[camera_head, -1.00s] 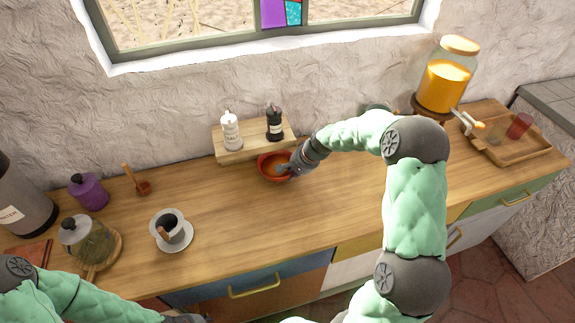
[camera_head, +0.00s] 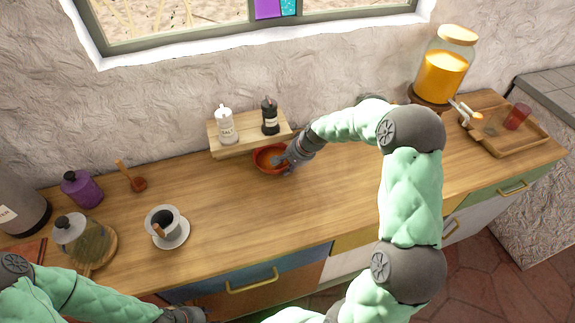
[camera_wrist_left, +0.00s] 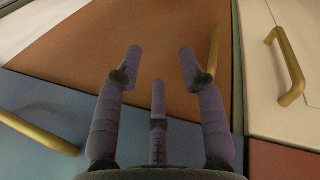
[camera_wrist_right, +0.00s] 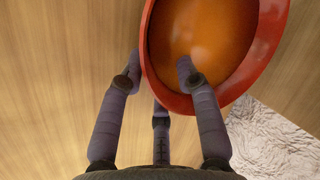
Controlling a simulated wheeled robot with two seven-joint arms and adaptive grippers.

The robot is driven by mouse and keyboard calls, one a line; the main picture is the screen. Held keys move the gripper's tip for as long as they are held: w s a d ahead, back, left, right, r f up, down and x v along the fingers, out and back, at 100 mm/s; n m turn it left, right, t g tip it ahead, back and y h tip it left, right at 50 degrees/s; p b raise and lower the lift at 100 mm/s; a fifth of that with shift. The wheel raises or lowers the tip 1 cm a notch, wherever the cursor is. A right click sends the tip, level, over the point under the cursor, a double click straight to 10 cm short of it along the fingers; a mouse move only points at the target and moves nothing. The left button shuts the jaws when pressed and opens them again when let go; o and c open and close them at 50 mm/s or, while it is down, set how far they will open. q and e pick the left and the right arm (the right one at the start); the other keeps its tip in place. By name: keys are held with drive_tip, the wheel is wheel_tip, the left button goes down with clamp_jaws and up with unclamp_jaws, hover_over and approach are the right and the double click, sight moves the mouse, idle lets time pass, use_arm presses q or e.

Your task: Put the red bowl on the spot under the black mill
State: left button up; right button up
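The red bowl (camera_head: 265,165), orange inside, sits on the wooden counter at the front edge of the small wooden shelf (camera_head: 228,152). The black mill (camera_head: 270,117) stands on that shelf, almost straight above the bowl in the head view. I cannot tell how far the bowl reaches under the shelf. My right gripper (camera_head: 286,163) is at the bowl's right side. In the right wrist view its fingers are apart, one outside the bowl (camera_wrist_right: 213,25) and one over its inside, with the rim between them. My left gripper (camera_wrist_left: 160,65) is open and empty before the cabinet fronts.
A white salt mill (camera_head: 225,127) stands beside the black mill. A cup on a saucer (camera_head: 172,240), a glass teapot (camera_head: 80,240) and a purple jar (camera_head: 80,190) stand left. A juice dispenser (camera_head: 443,70) and a tray (camera_head: 528,145) are right. The counter's middle is clear.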

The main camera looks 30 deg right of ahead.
drive_tip(key=p+v, duration=0.2)
drive_tip(key=v, duration=1)
drive_tip(key=shift+p, duration=0.35)
